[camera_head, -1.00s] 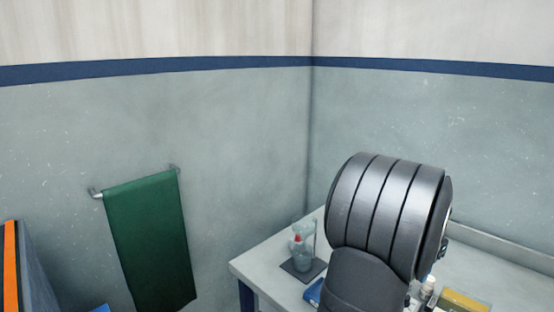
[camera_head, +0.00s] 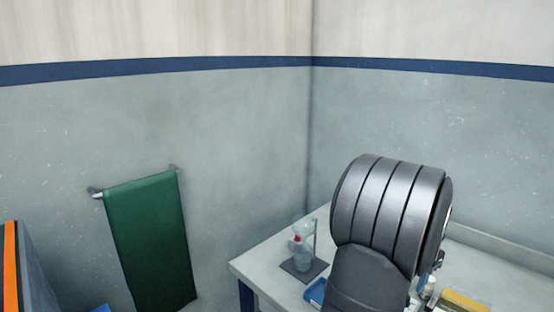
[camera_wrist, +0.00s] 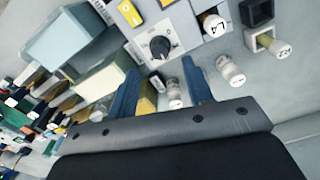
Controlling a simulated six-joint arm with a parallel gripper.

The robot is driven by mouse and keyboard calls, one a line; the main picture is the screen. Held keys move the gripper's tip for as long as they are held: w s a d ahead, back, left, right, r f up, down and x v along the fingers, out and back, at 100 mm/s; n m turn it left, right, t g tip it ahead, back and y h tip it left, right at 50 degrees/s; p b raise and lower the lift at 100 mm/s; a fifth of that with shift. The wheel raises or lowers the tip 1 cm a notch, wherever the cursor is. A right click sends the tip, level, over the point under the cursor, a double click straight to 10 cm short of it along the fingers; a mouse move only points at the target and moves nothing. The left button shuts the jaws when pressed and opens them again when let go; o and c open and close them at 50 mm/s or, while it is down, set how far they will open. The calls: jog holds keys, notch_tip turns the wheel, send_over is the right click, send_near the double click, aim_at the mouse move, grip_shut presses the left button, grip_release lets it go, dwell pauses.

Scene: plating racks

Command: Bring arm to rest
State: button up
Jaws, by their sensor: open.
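My gripper (camera_wrist: 160,66) shows in the wrist view as two blue fingers spread apart, with a dark mount below them. It is open, and I see nothing gripped. A small white-capped bottle (camera_wrist: 174,92) appears between the fingers in the picture; I cannot tell how far below them it is. In the head view my dark, ribbed arm stands over the bench (camera_head: 262,262), and the arm hides the gripper almost wholly.
A control box with a round black knob (camera_wrist: 159,47) and labelled bottles (camera_wrist: 230,70) lie ahead of the fingers. A pale bin (camera_wrist: 72,40) and crowded small items are at left. In the head view, a stand with glassware (camera_head: 302,258) is left of my arm; a green towel (camera_head: 150,240) hangs on the wall.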

notch_tip(320, 180, down, 6)
jog(key=shift+r, duration=0.25)
jog(key=shift+f, duration=0.2)
jog(key=n, duration=0.6)
jog(key=shift+r+n, duration=0.1)
jog(key=shift+n, duration=0.2)
jog(key=n, duration=0.5)
jog(key=shift+r, duration=0.65)
jog(key=shift+r+n, duration=0.2)
jog(key=shift+n, duration=0.1)
notch_tip(320, 180, up, 15)
jog(key=n, duration=0.6)
notch_tip(320, 180, down, 17)
jog(key=shift+f, duration=0.1)
